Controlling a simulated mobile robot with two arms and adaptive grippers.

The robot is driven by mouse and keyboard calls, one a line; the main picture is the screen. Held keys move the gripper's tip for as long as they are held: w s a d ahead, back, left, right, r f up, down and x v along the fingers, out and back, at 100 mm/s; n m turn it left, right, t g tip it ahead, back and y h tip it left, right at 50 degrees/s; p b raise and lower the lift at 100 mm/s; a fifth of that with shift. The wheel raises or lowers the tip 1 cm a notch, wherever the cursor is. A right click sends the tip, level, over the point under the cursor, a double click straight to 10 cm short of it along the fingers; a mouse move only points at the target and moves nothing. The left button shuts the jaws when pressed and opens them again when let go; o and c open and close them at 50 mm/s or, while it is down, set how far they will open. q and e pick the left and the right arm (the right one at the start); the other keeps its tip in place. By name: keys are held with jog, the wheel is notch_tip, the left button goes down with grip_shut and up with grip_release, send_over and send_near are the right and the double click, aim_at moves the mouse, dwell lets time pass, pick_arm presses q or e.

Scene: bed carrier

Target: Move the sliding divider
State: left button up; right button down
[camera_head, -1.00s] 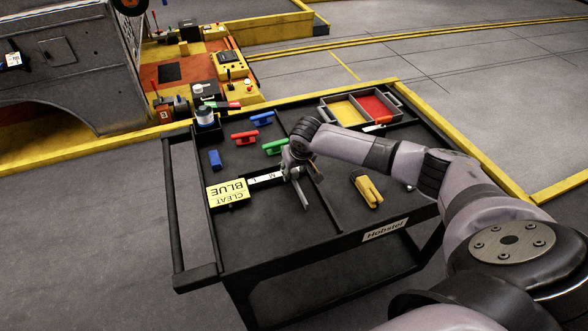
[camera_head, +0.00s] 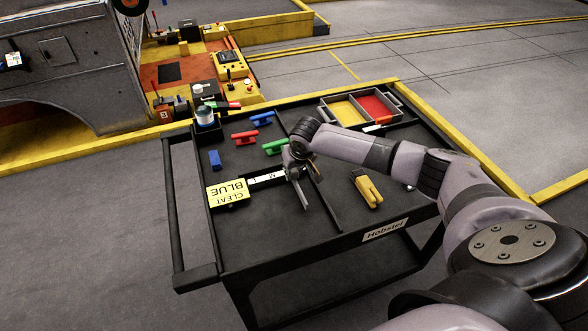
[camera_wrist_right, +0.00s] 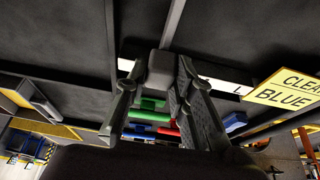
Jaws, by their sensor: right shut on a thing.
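The sliding divider (camera_head: 327,211) is a thin dark bar running from back to front across the black cart top. It also shows in the right wrist view (camera_wrist_right: 173,22). My right gripper (camera_head: 305,190) is down over its middle, shut on a small grey block, apparently the divider's knob (camera_wrist_right: 162,72). The fingers hide most of that spot in the head view. A white lettered strip (camera_head: 264,178) crosses the cart beside the gripper. A yellow card reading "CLEAT BLUE" (camera_head: 227,192) stands at its left end. My left gripper is not in view.
Blue (camera_head: 262,118), red (camera_head: 244,138) and green (camera_head: 275,146) cleats and a jar (camera_head: 205,116) lie left of the divider. A yellow tool (camera_head: 368,192) lies right. A two-part tray (camera_head: 338,104) stands at the back right. The front left is clear.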

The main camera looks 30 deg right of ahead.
jog(key=w+a+p, duration=0.1)
jog(key=a, duration=0.3)
jog(key=w+a+p, duration=0.1)
jog(key=a, duration=0.3)
jog(key=w+a+p, duration=0.1)
jog(key=a, duration=0.2)
jog(key=shift+a, duration=0.4)
jog(key=shift+d, duration=0.1)
jog(key=shift+s, duration=0.1)
jog(key=c, duration=1.4)
grip_release()
jog(key=shift+o, duration=0.2)
jog(key=shift+r, duration=0.15)
jog(key=v, duration=1.1)
jog(key=shift+s+r, duration=0.3)
